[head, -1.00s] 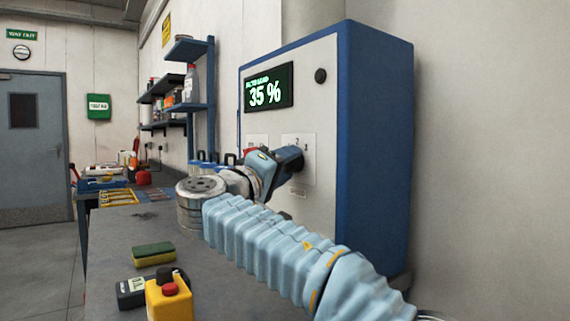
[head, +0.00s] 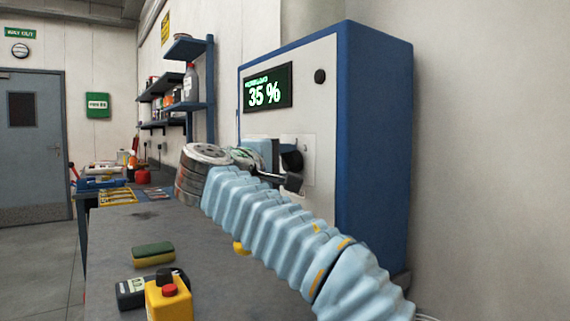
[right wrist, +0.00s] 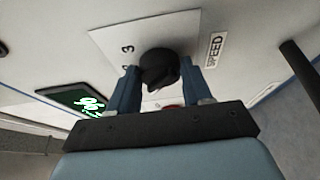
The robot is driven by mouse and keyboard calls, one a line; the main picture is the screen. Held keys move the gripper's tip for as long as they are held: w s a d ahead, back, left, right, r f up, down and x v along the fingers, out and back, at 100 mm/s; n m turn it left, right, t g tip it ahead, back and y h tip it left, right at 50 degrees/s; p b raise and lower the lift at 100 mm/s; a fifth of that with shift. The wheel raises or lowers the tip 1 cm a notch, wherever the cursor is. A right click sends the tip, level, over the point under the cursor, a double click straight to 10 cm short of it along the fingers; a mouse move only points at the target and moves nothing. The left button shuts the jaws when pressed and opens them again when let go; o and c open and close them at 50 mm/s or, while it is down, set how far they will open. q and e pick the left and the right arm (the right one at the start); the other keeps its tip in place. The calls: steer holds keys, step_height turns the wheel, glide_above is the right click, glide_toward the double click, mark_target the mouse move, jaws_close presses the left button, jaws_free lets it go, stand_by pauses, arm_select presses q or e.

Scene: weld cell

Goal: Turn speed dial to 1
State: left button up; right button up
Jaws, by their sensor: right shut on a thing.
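The speed dial (right wrist: 158,72) is a black knob on a white plate, with a SPEED label beside it in the right wrist view. A numeral 3 shows near it; other markings are partly hidden, and I cannot tell where the dial points. My right gripper (right wrist: 160,82) has its two blue fingers on either side of the knob and is shut on it. In the head view my right gripper (head: 290,160) is at the front of the blue and white cabinet (head: 375,150), and covers most of the dial. My left gripper is not in view.
The cabinet display (head: 266,88) reads 35 %. A round black knob (head: 320,76) sits above the dial plate. On the bench (head: 110,250) are a sponge (head: 153,254), a black meter (head: 132,291) and a yellow box with a red button (head: 169,300). Shelves (head: 186,106) hang behind.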

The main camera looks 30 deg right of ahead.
stand_by(0.3)
steer(key=o, duration=1)
steer(key=shift+o, duration=0.2)
steer(key=b+v, duration=0.1)
steer(key=v, duration=1.2)
steer(key=shift+s+a, duration=0.2)
steer(key=shift+a, duration=0.15)
